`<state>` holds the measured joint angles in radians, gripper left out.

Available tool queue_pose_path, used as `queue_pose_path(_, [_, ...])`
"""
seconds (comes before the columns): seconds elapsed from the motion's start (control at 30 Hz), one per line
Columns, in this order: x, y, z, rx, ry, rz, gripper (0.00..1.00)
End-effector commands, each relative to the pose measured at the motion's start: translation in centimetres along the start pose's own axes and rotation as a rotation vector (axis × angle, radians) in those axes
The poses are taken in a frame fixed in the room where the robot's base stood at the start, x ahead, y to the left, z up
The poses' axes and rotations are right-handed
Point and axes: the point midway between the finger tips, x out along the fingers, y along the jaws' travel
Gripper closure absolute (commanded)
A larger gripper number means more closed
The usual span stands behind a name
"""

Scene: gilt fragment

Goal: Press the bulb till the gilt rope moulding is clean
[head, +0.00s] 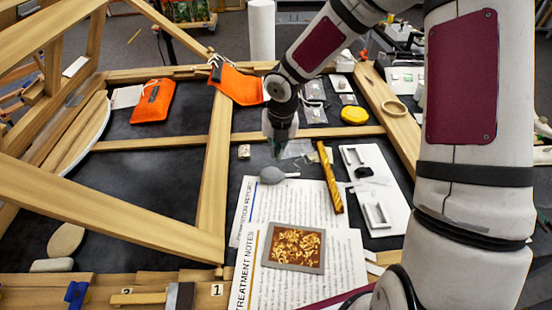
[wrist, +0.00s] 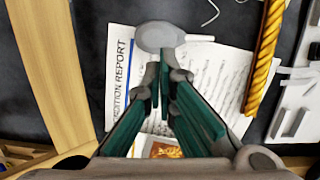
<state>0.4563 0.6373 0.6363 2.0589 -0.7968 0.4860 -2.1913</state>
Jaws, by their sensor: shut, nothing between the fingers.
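The grey rubber bulb (head: 271,175) lies on the papers' upper edge, its thin nozzle pointing right towards the moulding. It also shows in the wrist view (wrist: 158,37), just beyond my fingertips. The gilt rope moulding (head: 331,180) is a twisted gold strip lying at the right edge of the papers, apart from the bulb; it also shows in the wrist view (wrist: 264,55). Dust on it is too small to tell. My gripper (head: 278,150) is shut and empty, pointing down above the bulb in the head view. Its green fingers (wrist: 162,72) do not appear to touch the bulb.
Printed papers (head: 258,210) lie under a framed gilt fragment (head: 294,247). A white tray (head: 393,205) stands right of the moulding. A small pale block (head: 244,151) lies left of my gripper. Wooden beams (head: 215,170) cross the dark table.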

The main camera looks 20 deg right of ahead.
Motion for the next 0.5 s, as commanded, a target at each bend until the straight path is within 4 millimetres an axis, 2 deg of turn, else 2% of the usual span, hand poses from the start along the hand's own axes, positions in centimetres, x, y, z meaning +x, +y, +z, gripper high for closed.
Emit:
queue_pose_path(0.1, [-1.9,-0.1,0.0,0.002,-0.002,-0.001,1.00])
queue_pose_path(0.2, [-2.8,-0.1,0.0,0.001,-0.001,0.000,1.00])
queue_pose_path(0.5, [-3.5,0.0,0.0,-0.001,0.000,0.000,1.00])
